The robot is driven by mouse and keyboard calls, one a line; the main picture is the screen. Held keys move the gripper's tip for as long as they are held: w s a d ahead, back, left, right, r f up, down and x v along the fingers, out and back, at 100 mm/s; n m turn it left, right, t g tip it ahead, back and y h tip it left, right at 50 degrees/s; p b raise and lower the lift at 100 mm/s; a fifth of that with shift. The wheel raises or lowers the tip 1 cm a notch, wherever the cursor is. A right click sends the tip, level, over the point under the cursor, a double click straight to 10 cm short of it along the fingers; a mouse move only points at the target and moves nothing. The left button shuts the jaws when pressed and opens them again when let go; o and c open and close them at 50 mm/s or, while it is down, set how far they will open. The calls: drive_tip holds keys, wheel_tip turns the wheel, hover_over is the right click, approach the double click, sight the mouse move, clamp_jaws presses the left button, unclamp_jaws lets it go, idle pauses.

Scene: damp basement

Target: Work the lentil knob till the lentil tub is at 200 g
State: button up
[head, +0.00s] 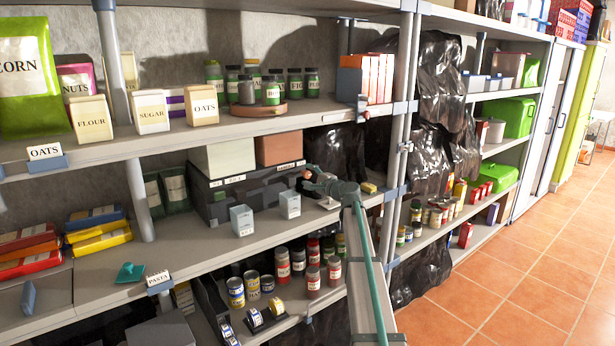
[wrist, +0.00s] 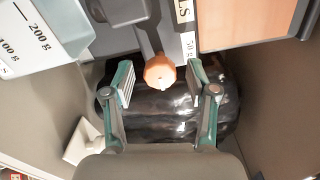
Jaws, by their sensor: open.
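My gripper (head: 310,181) reaches the right end of a dark dispenser box (head: 225,203) on the middle shelf. In the wrist view my gripper (wrist: 160,84) is open, one finger on each side of an orange knob (wrist: 160,72), with gaps on both sides. A label (wrist: 184,10) ending in "LS" is beside the knob. A pale tub (wrist: 55,35) with 100 g and 200 g marks shows at upper left; its contents cannot be made out. In the head view two pale tubs stand before the box, one left (head: 242,220) and one nearer my gripper (head: 290,206).
A reddish-brown block (head: 278,149) and a pale block (head: 231,157) sit on the box. A small pale object (wrist: 84,141) lies left of my gripper in the wrist view. A yellow item (head: 369,187) is near the shelf post. Black plastic sheeting (wrist: 165,115) hangs behind.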

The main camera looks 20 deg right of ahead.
drive_tip(key=v, duration=1)
drive_tip(key=shift+s, duration=0.35)
drive_tip(key=shift+d, duration=0.1)
drive_tip(key=s+a+f+n+g, duration=0.45)
drive_tip(key=s+a+f, duration=0.3)
drive_tip(key=f, duration=0.85)
drive_tip(key=s+a+f+n+g, duration=0.3)
drive_tip(key=s+a+f+g, duration=0.45)
drive_tip(key=f, duration=0.85)
drive_tip(key=s+a+f+n+g, duration=0.25)
drive_tip(key=s+a+f, duration=0.25)
drive_tip(key=s+f, duration=0.8)
drive_tip(key=s+a+f+n+g+h, duration=0.1)
drive_tip(key=s+a+f+n+g, duration=0.1)
drive_tip(key=s+f, duration=0.5)
drive_tip(key=s+a+f+n+g+h, duration=0.1)
drive_tip(key=s+a+f+n+g, duration=0.2)
drive_tip(key=s, duration=1.6)
drive_tip(key=s+a+f+n+g+h+p, duration=0.1)
drive_tip(key=s+a+f+g, duration=0.4)
drive_tip(key=s+f, duration=0.5)
drive_tip(key=s+a+n+h, duration=0.1)
drive_tip(key=s, duration=0.2)
drive_tip(key=shift+s+a+f+n, duration=0.3)
drive_tip(key=shift+a+f, duration=0.05)
drive_tip(key=shift+f, duration=0.05)
